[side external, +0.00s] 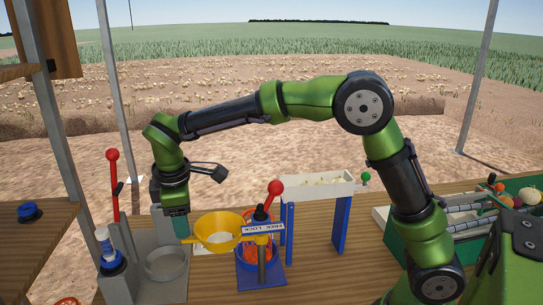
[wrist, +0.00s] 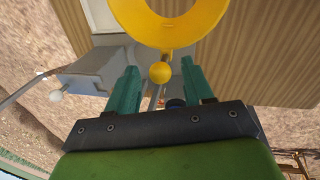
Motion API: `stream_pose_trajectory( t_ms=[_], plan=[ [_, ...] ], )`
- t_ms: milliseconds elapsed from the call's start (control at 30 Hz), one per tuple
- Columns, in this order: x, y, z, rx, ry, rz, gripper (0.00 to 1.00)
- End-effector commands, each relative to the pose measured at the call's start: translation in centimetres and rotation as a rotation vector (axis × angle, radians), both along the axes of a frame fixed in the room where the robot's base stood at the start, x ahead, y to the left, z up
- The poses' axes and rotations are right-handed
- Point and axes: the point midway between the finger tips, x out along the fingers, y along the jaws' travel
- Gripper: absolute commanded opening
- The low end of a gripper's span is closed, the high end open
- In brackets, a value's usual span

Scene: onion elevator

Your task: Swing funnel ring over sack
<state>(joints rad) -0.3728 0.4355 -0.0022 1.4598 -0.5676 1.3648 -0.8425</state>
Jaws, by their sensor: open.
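The yellow funnel ring (side external: 218,236) sits on an arm from a post with a "FREE LOCK" label (side external: 262,228). In the wrist view its yellow rim (wrist: 170,46) fills the top middle, with a yellow ball knob (wrist: 160,72) sticking out toward me. My gripper (side external: 181,232) points down just left of the ring. In the wrist view my teal fingers (wrist: 160,86) are open, with the knob showing between and slightly beyond their tips; I cannot tell contact. Orange mesh (side external: 259,218), perhaps the sack, shows in the blue stand to the right, partly hidden by the post and ring.
A grey round holder (side external: 166,263) with a red-knobbed lever (side external: 113,182) stands at left. A white trough (side external: 318,184) on blue legs stands behind right. Bare wooden table (side external: 335,270) lies at front right.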

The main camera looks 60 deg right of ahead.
Motion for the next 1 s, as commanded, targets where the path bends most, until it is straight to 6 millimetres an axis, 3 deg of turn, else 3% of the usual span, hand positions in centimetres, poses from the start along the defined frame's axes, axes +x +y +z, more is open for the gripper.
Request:
stream_pose_trajectory(
  t_ms=[67, 400, 767, 1000],
  plan=[
    [0.0, 0.0, 0.0, 0.0, 0.0, 0.0, 0.5],
    [0.0, 0.0, 0.1, 0.0, 0.0, 0.001, 0.0],
    [0.2, -0.1, 0.1, 0.0, -0.001, -0.011, 0.0],
    [1.1, -1.3, 0.1, 0.001, -0.002, -0.102, 0.0]
  ],
)
